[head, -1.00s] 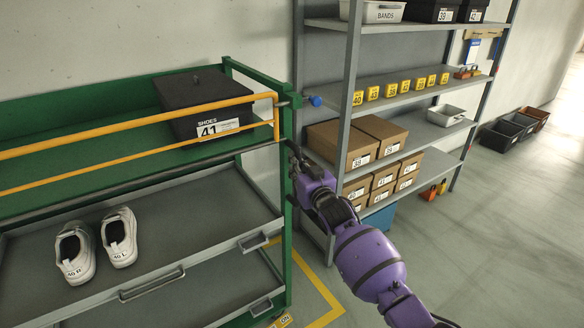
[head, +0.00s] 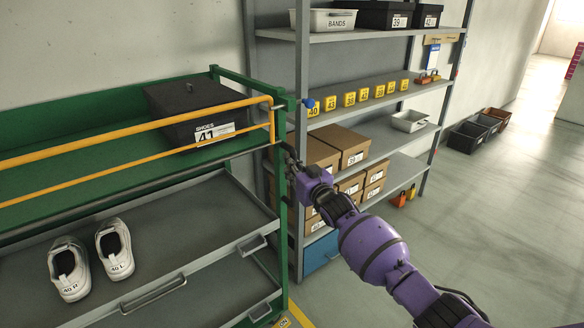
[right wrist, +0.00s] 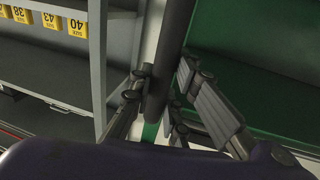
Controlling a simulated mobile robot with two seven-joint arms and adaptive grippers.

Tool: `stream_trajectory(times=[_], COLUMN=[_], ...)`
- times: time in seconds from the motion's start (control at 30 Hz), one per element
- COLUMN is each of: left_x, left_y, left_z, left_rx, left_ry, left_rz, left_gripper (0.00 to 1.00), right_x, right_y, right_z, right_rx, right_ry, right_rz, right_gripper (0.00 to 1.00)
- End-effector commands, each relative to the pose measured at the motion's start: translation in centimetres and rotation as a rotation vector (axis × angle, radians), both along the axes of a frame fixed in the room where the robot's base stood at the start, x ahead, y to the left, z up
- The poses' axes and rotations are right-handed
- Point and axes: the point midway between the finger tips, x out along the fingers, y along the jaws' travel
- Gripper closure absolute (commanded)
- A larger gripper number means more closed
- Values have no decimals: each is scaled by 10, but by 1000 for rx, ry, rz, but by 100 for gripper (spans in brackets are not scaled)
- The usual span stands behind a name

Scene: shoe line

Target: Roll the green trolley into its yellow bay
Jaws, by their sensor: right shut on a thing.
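The green trolley (head: 281,210) fills the left of the head view. It has yellow rails, a green top deck and grey trays below. A black shoe box marked 41 (head: 190,105) is on its top deck, and a pair of white shoes (head: 92,258) sits on a grey tray. My right gripper (head: 291,165) is at the trolley's right end post. In the right wrist view its fingers (right wrist: 160,100) are closed around a dark bar (right wrist: 168,50) of the trolley. A strip of the yellow bay line (head: 299,314) shows on the floor beside the trolley. My left gripper is out of view.
A grey shelf rack (head: 301,130) with cartons (head: 340,145), bins and yellow size tags stands close behind the trolley's right end. A blue box (head: 320,252) is under it. Dark crates (head: 475,130) line the wall farther back. The floor to the right is clear.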

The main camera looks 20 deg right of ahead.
Motion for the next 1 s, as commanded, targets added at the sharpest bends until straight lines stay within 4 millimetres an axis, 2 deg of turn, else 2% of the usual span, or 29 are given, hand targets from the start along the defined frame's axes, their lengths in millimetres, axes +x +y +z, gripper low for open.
stream_trajectory(times=[0.33,0.37,0.5,0.83,1.0], left_x=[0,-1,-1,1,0], left_y=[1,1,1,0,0], left_z=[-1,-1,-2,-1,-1], left_rx=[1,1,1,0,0], left_ry=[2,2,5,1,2], left_rz=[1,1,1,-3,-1], left_gripper=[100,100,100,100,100], right_x=[0,0,0,-1,-16], right_y=[-2,-2,-2,-1,-3], right_z=[-3,-3,-3,-1,-2], right_rx=[0,0,0,0,1], right_ry=[6,6,5,2,2], right_rz=[-2,-2,-2,-1,-1], right_gripper=[100,83,65,64,64])
